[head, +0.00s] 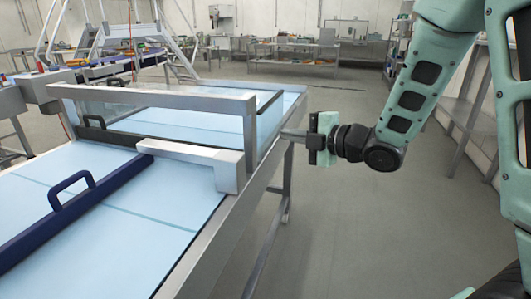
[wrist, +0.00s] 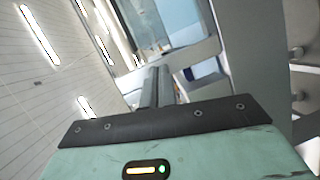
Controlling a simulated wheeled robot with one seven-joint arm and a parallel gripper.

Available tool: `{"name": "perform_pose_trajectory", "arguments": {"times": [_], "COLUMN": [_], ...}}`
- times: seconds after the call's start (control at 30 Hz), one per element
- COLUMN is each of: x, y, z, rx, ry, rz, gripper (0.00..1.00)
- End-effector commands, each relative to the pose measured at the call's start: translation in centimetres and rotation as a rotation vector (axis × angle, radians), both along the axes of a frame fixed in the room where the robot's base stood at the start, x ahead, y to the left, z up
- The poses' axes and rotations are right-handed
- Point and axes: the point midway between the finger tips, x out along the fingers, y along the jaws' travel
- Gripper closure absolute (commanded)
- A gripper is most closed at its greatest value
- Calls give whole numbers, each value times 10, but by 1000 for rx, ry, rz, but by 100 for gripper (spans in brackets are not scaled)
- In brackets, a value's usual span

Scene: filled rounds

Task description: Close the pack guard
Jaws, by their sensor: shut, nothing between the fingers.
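A grey-framed guard with clear panels (head: 160,99) stands over the light-blue belt table, its top rail running across. A short grey bar with a block end (head: 230,172) lies in front of it. A dark blue bar with a loop handle (head: 72,209) lies across the table at left. I cannot tell which of these parts is the moving guard. My gripper (head: 287,134) is shut and empty, pointing left at the table's right edge, by the guard's right end. I cannot tell whether it touches. In the wrist view the closed fingers (wrist: 158,87) point toward grey framing.
The light-blue table top (head: 150,215) is mostly bare, with a metal side rail (head: 215,245) along its right. Grey floor (head: 340,220) is open to the right. Benches (head: 295,50) and shelving stand at the back, and a metal rack (head: 465,120) at right.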

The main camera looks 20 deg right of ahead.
Motion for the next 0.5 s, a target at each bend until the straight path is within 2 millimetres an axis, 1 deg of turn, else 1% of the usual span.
{"name": "perform_pose_trajectory", "arguments": {"times": [0.03, 0.1, 0.23, 0.37, 0.5], "x": [-1, -5, -9, -4, 12], "y": [-9, -15, -21, -17, -2], "z": [-14, -14, -11, -8, -7], "rx": [-13, -29, -41, -43, -42], "ry": [-58, -129, -201, -217, -216], "rz": [22, 55, 85, 94, 97], "gripper": [100, 100, 100, 100, 100]}}
